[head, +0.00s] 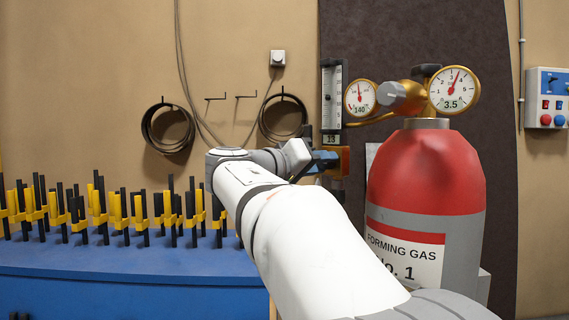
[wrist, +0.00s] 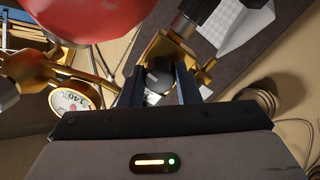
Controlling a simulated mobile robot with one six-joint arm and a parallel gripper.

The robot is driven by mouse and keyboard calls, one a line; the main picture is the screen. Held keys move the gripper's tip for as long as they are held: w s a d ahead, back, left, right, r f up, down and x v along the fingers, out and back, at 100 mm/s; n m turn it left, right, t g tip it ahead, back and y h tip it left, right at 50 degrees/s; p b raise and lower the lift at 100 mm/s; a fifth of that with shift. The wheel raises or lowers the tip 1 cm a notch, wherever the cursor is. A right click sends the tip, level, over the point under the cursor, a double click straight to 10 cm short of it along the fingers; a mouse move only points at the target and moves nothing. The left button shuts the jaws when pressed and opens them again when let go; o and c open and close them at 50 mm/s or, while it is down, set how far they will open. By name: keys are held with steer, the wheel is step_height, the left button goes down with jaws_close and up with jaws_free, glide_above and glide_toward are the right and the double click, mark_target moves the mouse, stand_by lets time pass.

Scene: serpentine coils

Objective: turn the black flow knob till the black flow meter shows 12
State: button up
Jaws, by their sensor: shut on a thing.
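The black flow meter (head: 332,97) is an upright scale in a dark frame on the dark wall panel. The small display (head: 331,139) under it appears to read 13. My gripper (head: 325,161) is at the brass block (head: 343,160) just below the meter. In the wrist view the two fingers of my gripper (wrist: 159,84) stand either side of the black flow knob (wrist: 158,70) and are shut on it. The knob is hidden in the head view behind my gripper.
A red gas cylinder (head: 425,175) stands close to the right, with a gauge reading 140 (head: 360,98) and one reading 3.5 (head: 454,90). A blue bench (head: 120,280) with yellow and black racks is at left. Coils (head: 168,130) hang on the wall.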

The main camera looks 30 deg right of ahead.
steer(key=shift+c, duration=1.4)
steer(key=shift+s+r+n, duration=0.1)
steer(key=shift+n, duration=0.6)
steer(key=o, duration=1)
steer(key=shift+c, duration=0.2)
steer(key=a, duration=0.7)
steer(key=shift+s+a+b, duration=0.35)
steer(key=shift+s+a, duration=0.05)
